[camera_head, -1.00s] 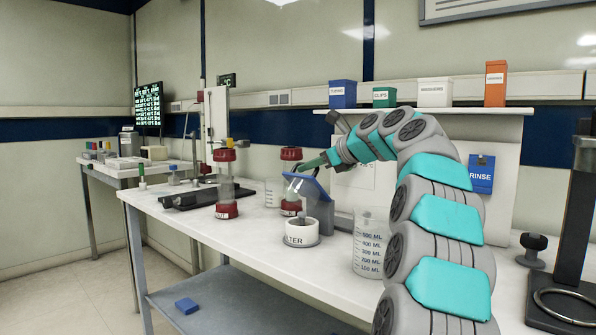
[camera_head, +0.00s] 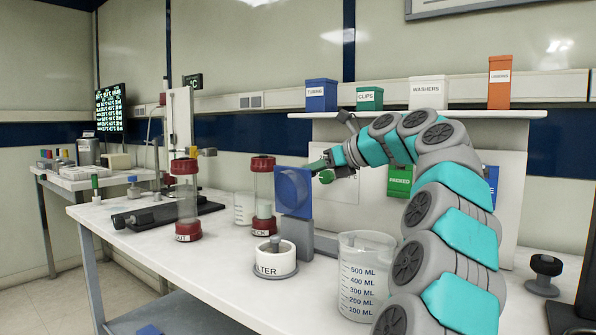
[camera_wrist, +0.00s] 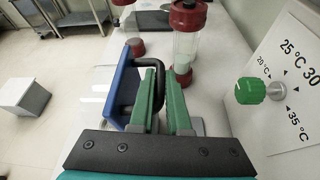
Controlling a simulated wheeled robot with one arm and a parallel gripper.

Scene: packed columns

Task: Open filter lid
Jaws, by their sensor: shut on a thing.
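The filter (camera_head: 275,262) is a low white cup with a dark knob in its middle, standing on the white bench. Its blue lid (camera_head: 294,193) stands about upright on a grey post behind and to the right of the cup, so the cup's top shows. In the wrist view the lid (camera_wrist: 122,82) has a black loop handle (camera_wrist: 154,64) on its right face. My gripper (camera_head: 317,166) is at the lid's upper right. Its green fingers (camera_wrist: 165,88) are shut on the handle; the exact contact is partly hidden by the left finger.
A glass beaker (camera_head: 364,280) stands right of the filter. Two red-capped columns (camera_head: 187,200) (camera_head: 263,197) stand left of and behind it. A green knob (camera_wrist: 250,91) on the white panel is right of my fingers.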

